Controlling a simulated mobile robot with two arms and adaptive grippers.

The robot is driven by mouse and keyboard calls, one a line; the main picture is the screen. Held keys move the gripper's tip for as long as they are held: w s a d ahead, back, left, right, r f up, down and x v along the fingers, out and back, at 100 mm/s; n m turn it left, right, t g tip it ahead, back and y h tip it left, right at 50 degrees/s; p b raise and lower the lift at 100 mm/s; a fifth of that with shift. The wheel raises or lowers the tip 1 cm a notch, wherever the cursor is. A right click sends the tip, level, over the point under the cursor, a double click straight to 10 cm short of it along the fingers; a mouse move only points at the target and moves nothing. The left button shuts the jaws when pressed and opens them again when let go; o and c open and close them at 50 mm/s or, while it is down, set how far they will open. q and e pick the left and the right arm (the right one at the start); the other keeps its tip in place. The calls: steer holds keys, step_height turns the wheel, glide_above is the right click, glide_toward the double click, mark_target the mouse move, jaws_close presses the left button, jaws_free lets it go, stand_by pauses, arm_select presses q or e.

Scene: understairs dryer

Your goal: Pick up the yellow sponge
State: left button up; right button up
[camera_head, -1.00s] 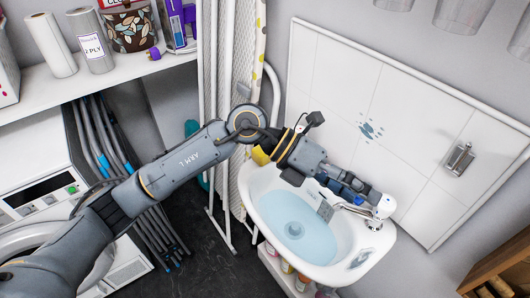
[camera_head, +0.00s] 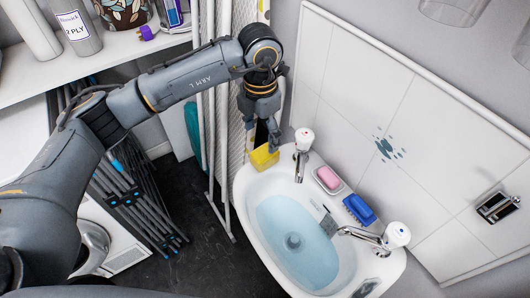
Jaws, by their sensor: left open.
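The yellow sponge (camera_head: 264,158) sits at the back left corner of the white sink (camera_head: 248,187), beside a tap. My left gripper (camera_head: 262,143) points down right above the sponge, with its fingertips close to it. The gripper is open, and I cannot tell whether the fingers touch the sponge. The fingers hide part of the sponge's upper side. My right gripper is not in view.
Along the sink's back edge stand a tap (camera_head: 302,150), a pink soap (camera_head: 328,176) in a dish, a blue brush (camera_head: 359,209) and another tap (camera_head: 385,238). Water fills the basin. A white ironing board stands left of the gripper, close by.

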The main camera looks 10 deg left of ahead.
mark_target(265, 151)
arm_select(q)
steer(key=f, duration=0.3)
steer(key=shift+w, duration=0.25)
steer(key=f, duration=0.1)
steer(key=f+p, duration=0.1)
steer(key=f, duration=0.1)
steer(key=shift+w+d+f, duration=0.1)
steer(key=shift+d, duration=0.2)
steer(key=shift+w+d+f, duration=0.1)
steer(key=shift+f, duration=1.4)
steer(key=c, duration=1.1)
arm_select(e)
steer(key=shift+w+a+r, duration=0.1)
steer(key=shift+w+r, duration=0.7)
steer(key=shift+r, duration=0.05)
